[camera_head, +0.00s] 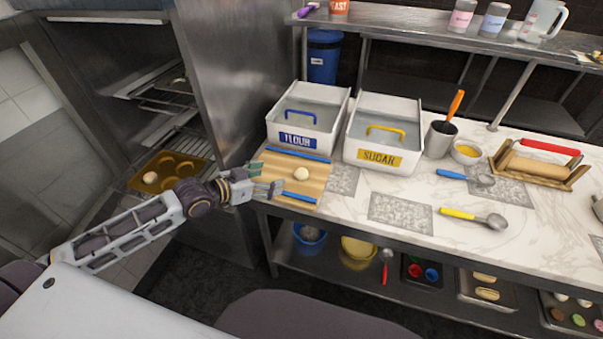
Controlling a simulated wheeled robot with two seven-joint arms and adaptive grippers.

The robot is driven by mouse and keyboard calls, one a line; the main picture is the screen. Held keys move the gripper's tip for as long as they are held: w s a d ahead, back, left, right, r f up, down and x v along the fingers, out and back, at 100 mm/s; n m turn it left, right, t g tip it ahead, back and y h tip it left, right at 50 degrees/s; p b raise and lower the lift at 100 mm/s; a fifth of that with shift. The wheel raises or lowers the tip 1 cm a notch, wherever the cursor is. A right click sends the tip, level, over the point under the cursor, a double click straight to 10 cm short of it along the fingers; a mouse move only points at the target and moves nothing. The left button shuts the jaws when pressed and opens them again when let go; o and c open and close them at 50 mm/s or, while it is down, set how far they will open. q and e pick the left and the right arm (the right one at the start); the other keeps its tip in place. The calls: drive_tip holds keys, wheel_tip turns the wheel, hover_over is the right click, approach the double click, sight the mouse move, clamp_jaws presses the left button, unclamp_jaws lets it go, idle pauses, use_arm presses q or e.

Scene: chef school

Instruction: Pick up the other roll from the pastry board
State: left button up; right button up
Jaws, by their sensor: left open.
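One pale round roll (301,174) sits on the wooden pastry board (283,180), which has blue strips along its far and near edges. My left gripper (266,177) is open and empty at the board's left side, its fingers pointing right towards the roll, a short gap from it. Another pale roll (150,178) sits in a brown muffin tray (184,168) in the open rack cabinet at left. My right gripper is not in view.
The flour bin (297,142) and sugar bin (378,158) stand behind the board. A grey mat (343,180) lies right of it. Spoons, a cup (438,141) and a rolling pin (540,166) are further right. A shelf with bowls is below.

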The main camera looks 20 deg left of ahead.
sight(298, 171)
use_arm(q)
drive_tip(key=shift+x, duration=4)
drive_tip(key=shift+w+d+f, duration=0.1)
drive_tip(key=shift+d, duration=0.05)
drive_tip(key=shift+w, duration=0.1)
drive_tip(key=shift+p+x, duration=0.45)
drive_tip(key=shift+x, duration=2.05)
drive_tip(key=shift+d+f, duration=0.15)
drive_tip(key=shift+f, duration=0.05)
drive_tip(key=c, duration=1.1)
drive_tip(key=shift+r, duration=0.1)
drive_tip(key=shift+r+b, duration=0.3)
drive_tip(key=shift+r, duration=4.65)
